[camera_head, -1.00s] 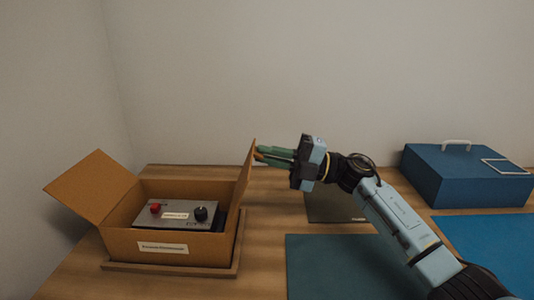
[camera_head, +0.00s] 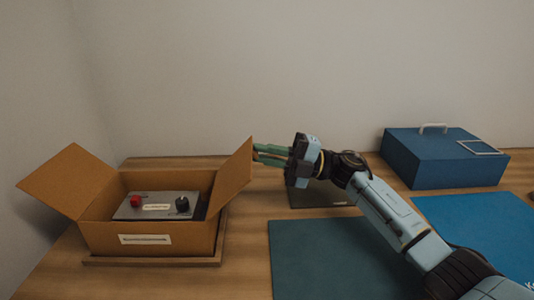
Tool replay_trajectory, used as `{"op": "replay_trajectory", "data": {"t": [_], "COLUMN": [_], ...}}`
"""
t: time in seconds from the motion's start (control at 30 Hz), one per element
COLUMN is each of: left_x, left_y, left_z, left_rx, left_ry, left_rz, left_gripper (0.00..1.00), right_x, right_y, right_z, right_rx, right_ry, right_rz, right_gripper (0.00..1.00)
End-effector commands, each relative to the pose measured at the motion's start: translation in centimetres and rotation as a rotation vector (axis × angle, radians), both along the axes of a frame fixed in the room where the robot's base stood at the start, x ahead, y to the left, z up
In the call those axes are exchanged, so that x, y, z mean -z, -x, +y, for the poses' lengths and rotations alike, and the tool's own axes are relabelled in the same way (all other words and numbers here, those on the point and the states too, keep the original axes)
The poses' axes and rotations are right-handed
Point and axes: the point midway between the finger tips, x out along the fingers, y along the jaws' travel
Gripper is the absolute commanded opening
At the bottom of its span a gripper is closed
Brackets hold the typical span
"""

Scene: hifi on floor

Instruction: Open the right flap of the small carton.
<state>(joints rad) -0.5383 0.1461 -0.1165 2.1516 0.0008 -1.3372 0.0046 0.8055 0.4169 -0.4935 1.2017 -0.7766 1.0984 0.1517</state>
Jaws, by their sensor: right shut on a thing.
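The small carton (camera_head: 105,238) stands open at the left of the table, with a label on its front wall. Its left flap leans outward to the left (camera_head: 68,182). Its right flap (camera_head: 234,172) is raised and tilts outward to the right. Inside the carton is a grey device (camera_head: 158,208) with a red button and a black knob. My right gripper (camera_head: 258,154) is shut on the right flap at its upper far edge; the fingertips are partly hidden by the flap. My left gripper is not in view.
The carton sits in a shallow wooden tray (camera_head: 150,261). A blue case (camera_head: 430,165) with a handle and a blue mat (camera_head: 475,225) are farther right. A wall is behind.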

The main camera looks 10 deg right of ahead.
Motion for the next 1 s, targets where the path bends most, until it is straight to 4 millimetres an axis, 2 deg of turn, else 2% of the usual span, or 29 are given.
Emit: {"op": "replay_trajectory", "data": {"t": [0.03,0.13,0.17,0.3,0.67,0.77,0.87,1.0], "left_x": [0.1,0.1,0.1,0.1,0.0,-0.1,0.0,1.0], "left_y": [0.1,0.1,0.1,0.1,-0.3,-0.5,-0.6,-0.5], "left_z": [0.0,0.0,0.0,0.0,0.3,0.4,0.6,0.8], "left_rx": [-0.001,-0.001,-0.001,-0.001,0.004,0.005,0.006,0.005], "left_ry": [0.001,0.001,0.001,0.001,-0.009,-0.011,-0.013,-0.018], "left_rz": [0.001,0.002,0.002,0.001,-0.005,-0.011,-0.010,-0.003], "left_gripper": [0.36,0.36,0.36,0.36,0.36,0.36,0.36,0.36], "right_x": [1.7,1.7,1.7,1.6,1.6,1.7,2.0,2.4], "right_y": [0.3,0.3,0.3,0.3,0.3,0.5,0.7,1.2], "right_z": [0.7,0.7,0.7,0.7,0.5,-0.4,-2.1,-5.4], "right_rx": [-0.010,-0.010,-0.010,-0.010,-0.009,-0.009,-0.008,-0.003], "right_ry": [0.027,0.027,0.027,0.027,0.028,0.028,0.027,0.023], "right_rz": [0.016,0.016,0.016,0.016,0.014,0.015,0.016,0.013], "right_gripper": [0.00,0.00,0.14,0.29,0.29,0.29,0.29,0.29]}}
